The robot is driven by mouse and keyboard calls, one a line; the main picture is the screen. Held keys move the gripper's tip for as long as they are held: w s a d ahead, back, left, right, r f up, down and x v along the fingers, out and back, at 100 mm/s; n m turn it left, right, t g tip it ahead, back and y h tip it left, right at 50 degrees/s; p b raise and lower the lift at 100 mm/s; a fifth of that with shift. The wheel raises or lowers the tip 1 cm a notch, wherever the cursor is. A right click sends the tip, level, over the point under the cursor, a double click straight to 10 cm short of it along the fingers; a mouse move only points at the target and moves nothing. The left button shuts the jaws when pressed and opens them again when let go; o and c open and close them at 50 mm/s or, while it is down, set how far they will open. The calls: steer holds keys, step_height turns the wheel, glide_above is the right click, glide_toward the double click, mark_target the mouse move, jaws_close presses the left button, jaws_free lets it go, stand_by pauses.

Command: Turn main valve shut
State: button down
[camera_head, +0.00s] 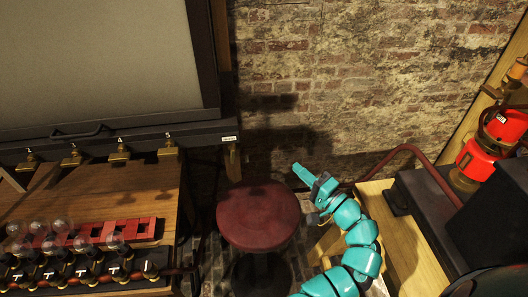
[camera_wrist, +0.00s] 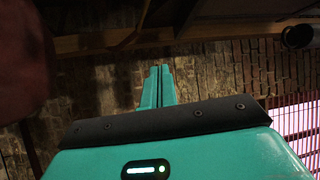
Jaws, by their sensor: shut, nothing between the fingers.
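My gripper (camera_head: 302,172) is shut and empty in the head view, at the end of my teal arm. It is raised in front of the brick wall, above and right of the round stool, and touches nothing that I can see. In the wrist view its fingers (camera_wrist: 159,72) lie together. No part is plainly marked as the main valve. A red device with a dark ring (camera_head: 481,158) and a brass base stands at the far right, well apart from my gripper. Several small brass fittings (camera_head: 118,151) line the back of the left bench. The wrist view shows no valve.
A dark red stool (camera_head: 258,216) stands between the two benches. The left wooden bench (camera_head: 150,190) carries glass bulbs (camera_head: 60,226) and a red strip. A reddish hose (camera_head: 385,160) runs to the right bench (camera_head: 405,262), near a black box (camera_head: 425,195).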

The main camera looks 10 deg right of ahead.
steer(key=s+a+g+y, duration=0.2)
steer(key=a+g, duration=0.1)
steer(key=a, duration=0.1)
steer(key=m+p, duration=0.1)
steer(key=p, duration=0.5)
glide_toward(232, 154)
steer(key=shift+w+a+f, duration=1.35)
steer(key=shift+w+a, duration=0.4)
steer(key=shift+w, duration=1.5)
steer(key=shift+w+f+y+b, duration=0.1)
steer(key=shift+f+y+b, duration=0.15)
steer(key=shift+y+b, duration=0.05)
